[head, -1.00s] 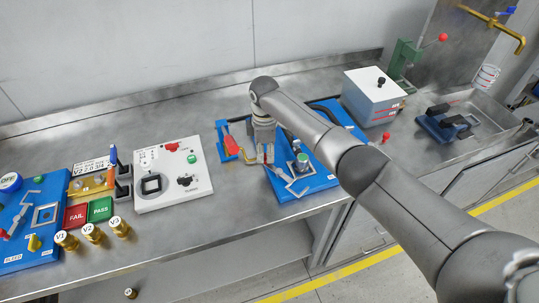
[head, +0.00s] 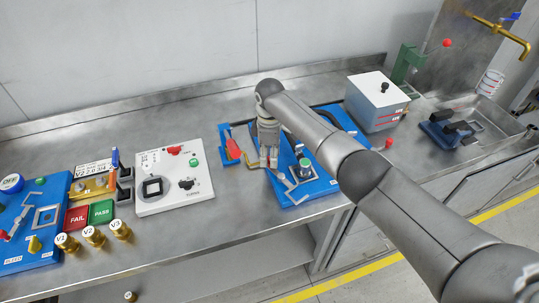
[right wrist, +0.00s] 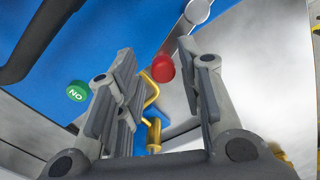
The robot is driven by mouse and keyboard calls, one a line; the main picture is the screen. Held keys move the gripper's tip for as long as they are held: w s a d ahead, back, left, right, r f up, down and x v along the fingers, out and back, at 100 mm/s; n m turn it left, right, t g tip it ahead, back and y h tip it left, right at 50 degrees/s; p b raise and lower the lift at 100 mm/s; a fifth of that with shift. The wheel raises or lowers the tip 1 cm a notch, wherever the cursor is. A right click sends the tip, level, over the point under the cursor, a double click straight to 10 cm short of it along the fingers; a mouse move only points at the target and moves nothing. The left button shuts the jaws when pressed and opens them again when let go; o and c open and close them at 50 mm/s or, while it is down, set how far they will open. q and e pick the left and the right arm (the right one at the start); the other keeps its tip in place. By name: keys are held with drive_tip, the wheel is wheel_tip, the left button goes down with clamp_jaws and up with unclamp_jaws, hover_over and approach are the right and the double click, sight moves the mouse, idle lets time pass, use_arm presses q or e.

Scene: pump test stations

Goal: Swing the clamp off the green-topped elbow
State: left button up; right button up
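My right gripper (head: 268,163) is over the left part of a blue board (head: 318,186) on the bench. A grey bent bar (head: 292,190) lies in front of the elbow. In the right wrist view my gripper (right wrist: 165,95) is open, with a gap between its pads. A red ball knob (right wrist: 163,68) shows in that gap, by a grey bar (right wrist: 183,30) that looks like the clamp's lever. I cannot tell whether a finger touches it. My left gripper is not in view.
A white panel (head: 170,205) is farther left. A grey-white tank (head: 375,108) stands behind right. My right arm hides part of the board. Brass parts (right wrist: 153,133) show close under the fingers.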

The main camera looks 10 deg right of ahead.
drive_tip(key=shift+s, duration=0.1)
wheel_tip(320, 180, up, 12)
idle(0.6)
idle(0.4)
